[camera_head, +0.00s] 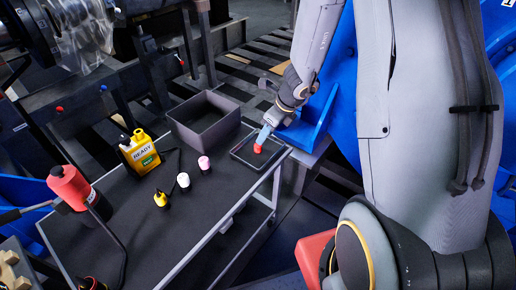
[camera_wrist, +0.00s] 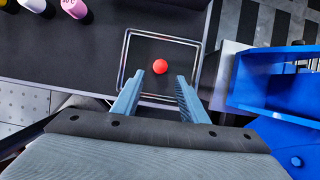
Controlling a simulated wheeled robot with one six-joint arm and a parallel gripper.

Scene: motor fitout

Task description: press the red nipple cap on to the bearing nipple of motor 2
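The red nipple cap (camera_head: 257,148) lies in a small shallow dark tray (camera_head: 236,155) at the right end of the cart top. It also shows in the wrist view (camera_wrist: 160,67) as a round red top, with tray floor around it. My gripper (camera_head: 262,139) is over the tray, pointing down at the cap. In the wrist view my gripper (camera_wrist: 159,76) is open, one finger to each side of the cap and slightly nearer the camera; neither finger visibly touches it. I cannot tell which machine is motor 2, and its bearing nipple cannot be made out.
A deep dark bin (camera_head: 203,140) stands beside the tray. A blue metal structure (camera_wrist: 275,82) stands close right of the tray.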

